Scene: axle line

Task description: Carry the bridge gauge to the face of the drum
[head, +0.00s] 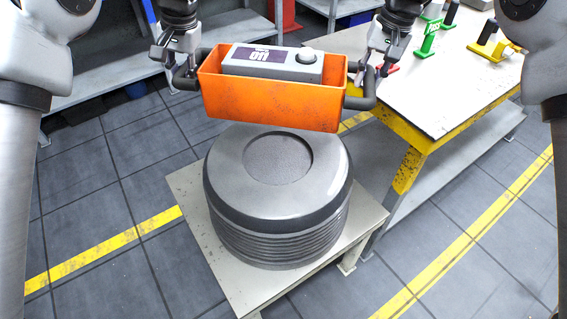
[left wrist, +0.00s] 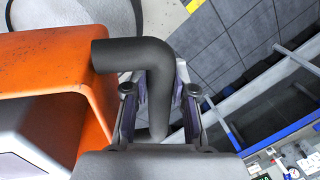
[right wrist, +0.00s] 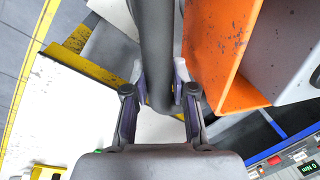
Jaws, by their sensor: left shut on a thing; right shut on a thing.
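The bridge gauge (head: 270,95) is an orange open-topped housing with a grey box, a purple label and a white knob inside it, and a dark bent handle at each end. It hangs level above the far part of the drum (head: 278,205), a grey ribbed cylinder with a round recess in its top face. My left gripper (head: 184,78) is shut on the left handle, which shows in the left wrist view (left wrist: 155,75). My right gripper (head: 365,82) is shut on the right handle, which shows in the right wrist view (right wrist: 157,55). The gap above the drum is hard to judge.
The drum stands on a low pale stand (head: 190,190). A white-topped workbench with yellow legs (head: 440,110) is at the right, with a green bracket (head: 428,40) and a yellow bracket (head: 488,48) on it. Grey shelving stands behind. Tiled floor with yellow lines is clear at the left front.

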